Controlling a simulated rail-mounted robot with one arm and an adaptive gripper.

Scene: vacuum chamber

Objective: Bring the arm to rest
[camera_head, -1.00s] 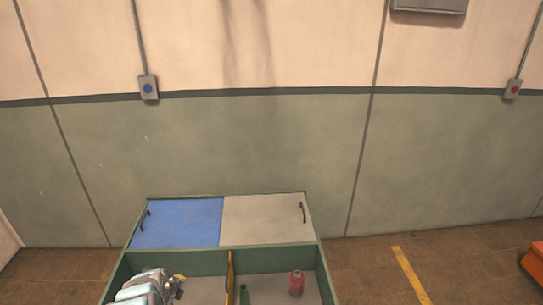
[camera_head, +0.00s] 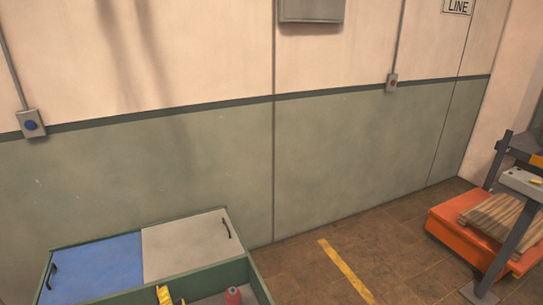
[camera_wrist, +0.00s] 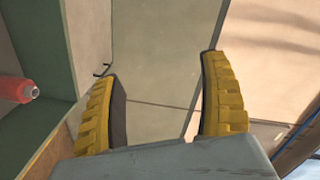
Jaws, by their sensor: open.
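My gripper (camera_wrist: 161,68) is open and empty in the wrist view, its two yellow ridged fingers with dark pads spread well apart. A pale panel lies behind the gap between them. In the head view, a yellow piece (camera_head: 165,295) shows at the bottom edge; I cannot tell whether it is a finger or the box divider. The rest of my arm is out of the head view.
A green box (camera_head: 195,280) with a blue lid (camera_head: 95,270) and a grey lid (camera_head: 187,243) stands at lower left. A red bottle (camera_head: 233,296) is inside; it also shows in the wrist view (camera_wrist: 18,88). An orange cart (camera_head: 450,225) stands right.

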